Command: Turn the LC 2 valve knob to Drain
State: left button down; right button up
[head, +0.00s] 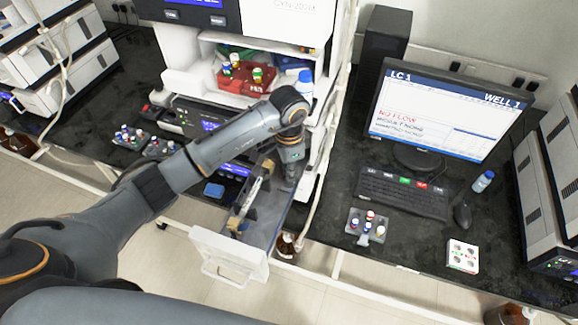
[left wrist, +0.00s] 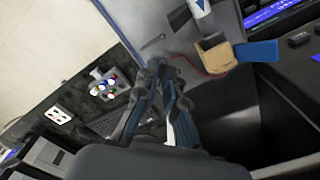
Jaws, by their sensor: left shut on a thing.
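My left gripper (head: 290,187) reaches down at the right side of a pulled-out drawer in the middle instrument. In the left wrist view its fingers (left wrist: 160,75) are close together beside a grey panel (left wrist: 150,25). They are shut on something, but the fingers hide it. I cannot make out the LC 2 valve knob, its marks or its setting in either view. The drawer's white front (head: 228,254) with its handle shows in the head view. My right gripper is not in view.
Right of the drawer, a monitor (head: 440,115) labelled LC 1 shows NO FLOW. A keyboard (head: 402,190), a mouse (head: 462,216) and a small vial rack (head: 366,228) stand on the dark bench. A red tray with vials (head: 245,80) is above the drawer. A brown bottle (head: 286,246) is below.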

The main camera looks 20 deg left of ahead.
pick_arm(q)
jog(key=shift+r+n+p, duration=0.1)
jog(key=shift+n+p, duration=0.25)
jog(key=shift+n, duration=0.05)
jog(key=c, duration=1.5)
grip_release()
jog(key=shift+o, duration=0.2)
notch_tip(320, 180, up, 7)
jog(key=shift+r, duration=0.2)
